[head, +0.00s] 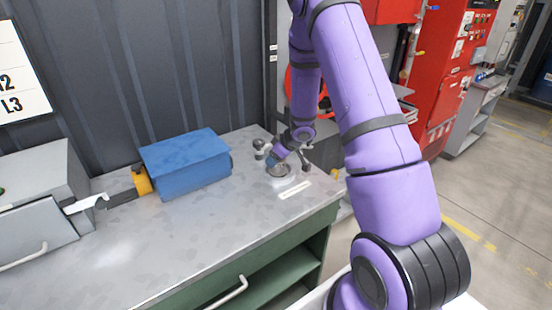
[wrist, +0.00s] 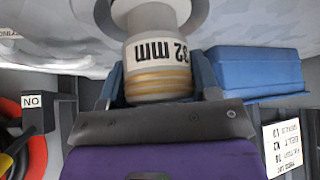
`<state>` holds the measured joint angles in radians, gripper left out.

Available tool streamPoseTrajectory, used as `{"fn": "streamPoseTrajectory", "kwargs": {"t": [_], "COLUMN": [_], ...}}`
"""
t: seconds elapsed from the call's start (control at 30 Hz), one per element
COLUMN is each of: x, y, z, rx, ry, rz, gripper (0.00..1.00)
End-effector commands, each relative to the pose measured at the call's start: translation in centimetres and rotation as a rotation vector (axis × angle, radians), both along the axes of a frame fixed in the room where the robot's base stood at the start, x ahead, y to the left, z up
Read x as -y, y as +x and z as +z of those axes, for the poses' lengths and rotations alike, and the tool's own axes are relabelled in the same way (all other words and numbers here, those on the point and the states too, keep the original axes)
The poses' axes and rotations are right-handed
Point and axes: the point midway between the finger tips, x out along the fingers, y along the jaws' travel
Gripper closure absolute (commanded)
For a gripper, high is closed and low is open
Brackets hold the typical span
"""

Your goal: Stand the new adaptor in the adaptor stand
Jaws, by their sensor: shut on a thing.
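The adaptor (wrist: 158,52) is a pale grey cylinder marked "32 mm" with gold bands at one end. My gripper (wrist: 158,84) is shut on its banded end, one finger on each side. The adaptor's far end meets a round grey ring in the wrist view, which seems to be the adaptor stand (wrist: 200,12). In the head view my gripper (head: 277,158) is low over the round stand (head: 282,172) near the bench's right end. The adaptor is mostly hidden there. I cannot tell whether it is seated or just above the stand.
A blue box (head: 187,164) stands left of the stand on the grey bench (head: 190,235). A grey case (head: 40,205) and a black-and-yellow tool (head: 128,189) lie farther left. A pale label strip (head: 296,189) lies in front of the stand. The front middle bench is clear.

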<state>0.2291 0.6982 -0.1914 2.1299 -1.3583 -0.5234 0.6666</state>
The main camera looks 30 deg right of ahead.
Motion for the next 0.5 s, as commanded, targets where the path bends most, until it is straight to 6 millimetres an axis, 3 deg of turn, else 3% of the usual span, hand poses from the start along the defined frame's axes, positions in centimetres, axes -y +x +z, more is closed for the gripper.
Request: {"fn": "streamPoseTrajectory", "kwargs": {"t": [0.4, 0.43, 0.5], "x": [-0.01, -0.01, -0.01], "y": [0.04, 0.02, 0.03], "z": [-0.41, -0.46, -0.42], "rx": [0.002, 0.001, 0.001], "ry": [0.0, -0.001, -0.001], "rz": [0.0, 0.0, 0.0], "gripper": [0.76, 0.41, 0.25]}}
